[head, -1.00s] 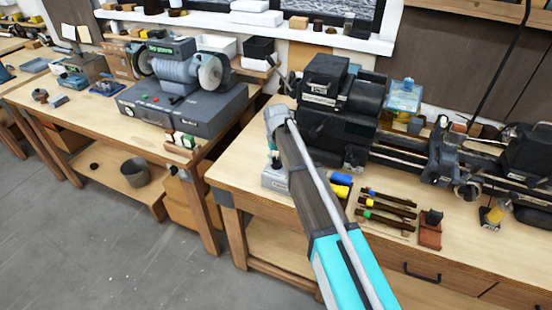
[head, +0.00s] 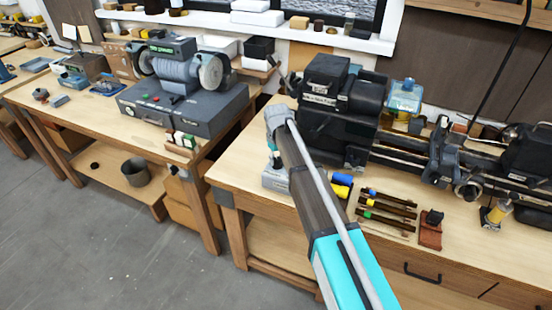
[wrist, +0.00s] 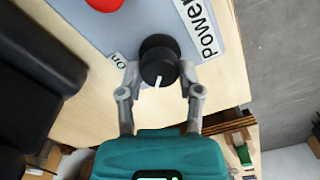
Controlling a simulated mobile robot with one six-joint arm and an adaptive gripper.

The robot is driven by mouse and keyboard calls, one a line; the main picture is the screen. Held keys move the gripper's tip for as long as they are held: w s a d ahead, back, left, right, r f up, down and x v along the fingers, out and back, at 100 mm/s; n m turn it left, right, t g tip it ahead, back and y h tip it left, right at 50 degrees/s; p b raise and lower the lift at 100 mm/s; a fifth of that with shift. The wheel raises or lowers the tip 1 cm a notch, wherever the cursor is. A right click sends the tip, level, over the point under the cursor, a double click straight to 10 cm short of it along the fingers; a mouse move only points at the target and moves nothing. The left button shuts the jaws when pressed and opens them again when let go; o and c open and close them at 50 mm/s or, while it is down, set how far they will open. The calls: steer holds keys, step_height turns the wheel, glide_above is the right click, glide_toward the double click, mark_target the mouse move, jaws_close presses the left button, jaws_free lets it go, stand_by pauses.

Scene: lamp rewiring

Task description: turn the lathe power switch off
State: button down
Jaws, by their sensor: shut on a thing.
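The lathe power switch is a round black knob (wrist: 158,60) with a white pointer mark, on a pale blue-grey panel (wrist: 211,8) in the wrist view. A "Power" label (wrist: 198,28) is beside it, and a small label that seems to read "on" (wrist: 118,62) is on its other side. My gripper (wrist: 159,72) has one finger on each side of the knob and is shut on it. The pointer mark faces down toward my palm. In the head view the pale switch box (head: 274,180) sits at the bench's left end, partly hidden by my arm.
A red button (wrist: 104,4) is on the same panel. The black lathe (head: 338,112) stands behind my arm. Several tools with coloured handles (head: 388,212) lie to the right on the bench. A grinder (head: 180,75) stands on the left bench.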

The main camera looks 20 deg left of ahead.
steer(key=shift+c, duration=1.3)
jaws_free()
